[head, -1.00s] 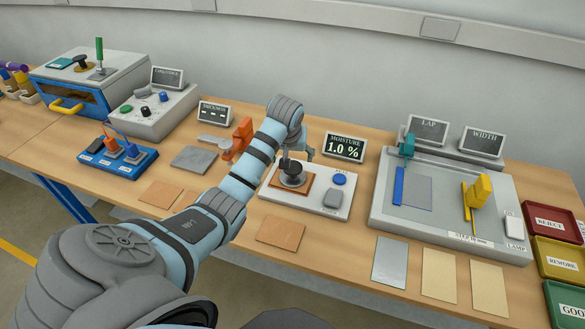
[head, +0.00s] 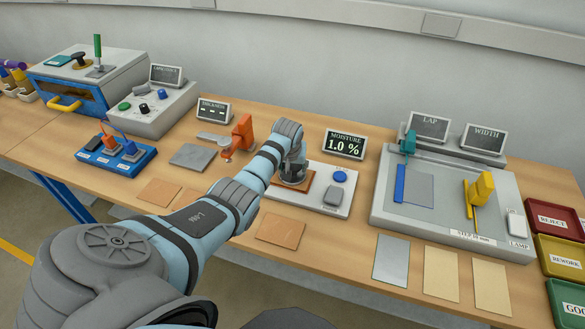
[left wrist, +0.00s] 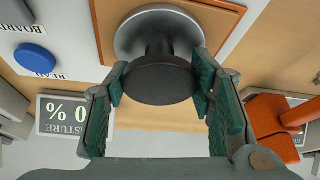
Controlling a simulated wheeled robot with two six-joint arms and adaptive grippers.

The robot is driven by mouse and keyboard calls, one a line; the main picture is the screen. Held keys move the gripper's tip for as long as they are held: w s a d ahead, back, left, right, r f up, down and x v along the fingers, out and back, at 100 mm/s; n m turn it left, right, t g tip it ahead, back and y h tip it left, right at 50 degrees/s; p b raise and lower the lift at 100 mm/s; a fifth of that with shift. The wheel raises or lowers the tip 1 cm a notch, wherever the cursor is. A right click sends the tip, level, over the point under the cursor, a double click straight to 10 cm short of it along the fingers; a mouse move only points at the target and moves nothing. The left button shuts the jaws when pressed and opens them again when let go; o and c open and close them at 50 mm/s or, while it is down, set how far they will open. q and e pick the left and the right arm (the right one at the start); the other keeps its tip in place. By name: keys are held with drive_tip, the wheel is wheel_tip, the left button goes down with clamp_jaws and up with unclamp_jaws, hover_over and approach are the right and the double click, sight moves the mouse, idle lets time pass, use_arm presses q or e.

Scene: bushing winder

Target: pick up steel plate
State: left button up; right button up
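A round steel plate with a black knob (left wrist: 160,82) sits on a brown board on the moisture meter. Its steel base (left wrist: 183,28) shows in the left wrist view; in the head view it is mostly hidden by my left gripper (head: 294,168). In the left wrist view my left gripper (left wrist: 160,80) is open, with a green-padded finger on each side of the knob. The fingertips are very close to the knob; I cannot tell whether they touch it. A flat grey metal sheet (head: 390,260) also lies at the front of the table. My right gripper is not in view.
The moisture meter (head: 305,205) has a blue button (head: 340,177) right of the plate. An orange gauge (head: 241,135) stands close left. The lap fixture (head: 450,228) is to the right. Loose boards (head: 281,230) lie along the front edge.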

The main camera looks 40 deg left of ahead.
use_arm(q)
clamp_jaws()
drive_tip(key=shift+r, duration=0.15)
